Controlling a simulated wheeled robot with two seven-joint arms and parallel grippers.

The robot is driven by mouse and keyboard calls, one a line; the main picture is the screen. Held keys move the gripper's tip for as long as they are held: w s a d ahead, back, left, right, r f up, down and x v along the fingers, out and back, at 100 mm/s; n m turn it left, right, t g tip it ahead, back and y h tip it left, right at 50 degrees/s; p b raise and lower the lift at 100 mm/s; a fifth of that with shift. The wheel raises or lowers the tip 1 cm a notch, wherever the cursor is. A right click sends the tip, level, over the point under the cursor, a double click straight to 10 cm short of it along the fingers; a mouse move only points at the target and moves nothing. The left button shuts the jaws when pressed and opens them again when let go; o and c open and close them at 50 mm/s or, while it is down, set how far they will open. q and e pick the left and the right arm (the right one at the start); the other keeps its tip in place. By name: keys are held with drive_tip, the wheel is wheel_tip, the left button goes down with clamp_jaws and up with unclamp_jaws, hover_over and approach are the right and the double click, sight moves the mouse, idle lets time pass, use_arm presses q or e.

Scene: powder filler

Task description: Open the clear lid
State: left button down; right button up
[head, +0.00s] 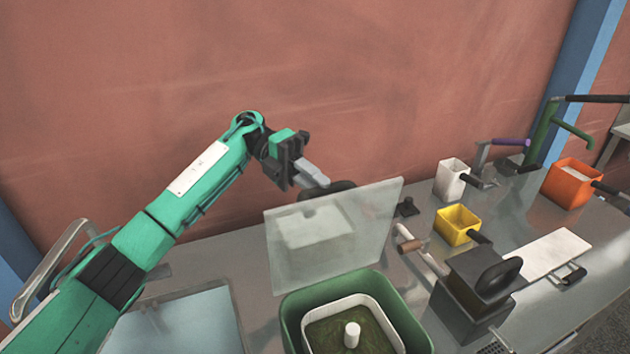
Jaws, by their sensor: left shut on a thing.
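The clear lid (372,222) is a square, see-through panel. It stands raised and tilted behind the opening of a green bin (288,318). A dark round handle (340,186) shows at the lid's top edge, partly behind the panel. My left gripper (314,174) reaches in from the left, above that edge, with its grey fingers shut on the handle. The exact contact is small and partly hidden. Inside the bin is a white square liner (312,312) with dark greenish content and a white post (352,335). My right gripper is not in view.
A pale blue panel (185,325) lies left of the bin. To the right stand a dark block with a black handle (470,290), a yellow container (455,226), a white container (450,182), an orange container (570,185) and a white board (545,253). A red wall is behind.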

use_arm(q)
drive_tip(key=shift+f, duration=0.75)
drive_tip(key=shift+a, duration=0.1)
drive_tip(key=shift+w, duration=0.1)
drive_tip(key=c, duration=1.6)
unclamp_jaws()
drive_tip(key=o, duration=0.3)
drive_tip(key=shift+w+r, duration=0.1)
drive_tip(key=shift+r, duration=0.15)
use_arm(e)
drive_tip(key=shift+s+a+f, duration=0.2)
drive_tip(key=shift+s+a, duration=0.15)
